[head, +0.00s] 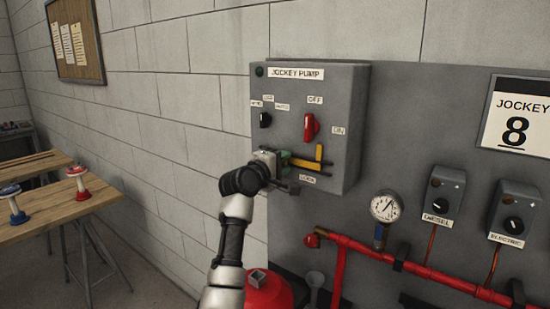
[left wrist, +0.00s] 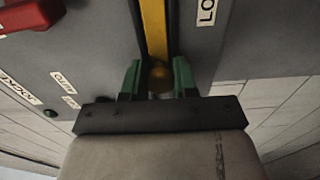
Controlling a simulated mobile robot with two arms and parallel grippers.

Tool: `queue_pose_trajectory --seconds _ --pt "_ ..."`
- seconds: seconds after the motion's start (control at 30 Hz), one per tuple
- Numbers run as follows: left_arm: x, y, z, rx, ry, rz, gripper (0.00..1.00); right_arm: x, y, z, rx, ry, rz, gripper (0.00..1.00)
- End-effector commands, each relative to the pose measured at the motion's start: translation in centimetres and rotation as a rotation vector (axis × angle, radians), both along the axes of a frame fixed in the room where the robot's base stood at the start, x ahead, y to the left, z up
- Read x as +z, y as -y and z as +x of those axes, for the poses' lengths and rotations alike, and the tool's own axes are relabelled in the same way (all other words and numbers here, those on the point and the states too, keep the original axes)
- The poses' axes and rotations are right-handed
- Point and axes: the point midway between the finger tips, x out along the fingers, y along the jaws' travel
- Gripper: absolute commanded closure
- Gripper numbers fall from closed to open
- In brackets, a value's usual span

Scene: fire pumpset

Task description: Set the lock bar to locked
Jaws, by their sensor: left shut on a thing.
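The lock bar (head: 306,162) is a yellow bar on the lower front of the grey jockey pump box (head: 345,130), with an upright part at its right end. My left gripper (head: 284,158) is at the bar's left end. In the left wrist view the yellow lock bar (left wrist: 154,35) runs between the two green fingers of my left gripper (left wrist: 158,80), which is shut on its near end. A red switch handle (head: 310,127) sits above the bar. The label below the bar is too small to read fully. My right gripper is not in view.
A pressure gauge (head: 384,206) and red pipe (head: 420,270) are below and right of the box. A wooden table (head: 40,225) with a red and a blue-based item stands at the left.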

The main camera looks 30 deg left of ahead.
Motion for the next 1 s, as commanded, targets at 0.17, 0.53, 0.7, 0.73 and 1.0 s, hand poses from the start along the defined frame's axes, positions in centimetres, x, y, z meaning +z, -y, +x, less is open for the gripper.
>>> queue_pose_trajectory --seconds 0.17,0.53,0.7,0.73,1.0 --pt "-0.3 0.3 0.1 -0.008 -0.005 -0.003 1.00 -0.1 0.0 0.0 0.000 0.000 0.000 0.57" --pt "-0.2 0.2 0.1 -0.006 -0.002 -0.002 0.45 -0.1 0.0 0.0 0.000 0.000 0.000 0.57" --pt "-0.2 0.1 -0.2 -0.005 -0.001 -0.001 0.45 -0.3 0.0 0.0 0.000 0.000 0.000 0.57" --pt "-0.3 0.1 -0.4 -0.005 -0.001 -0.001 0.45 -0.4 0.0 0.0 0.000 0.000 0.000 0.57" --pt "-0.5 -0.2 -4.8 -0.004 0.001 0.001 0.45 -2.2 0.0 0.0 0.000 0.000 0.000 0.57"
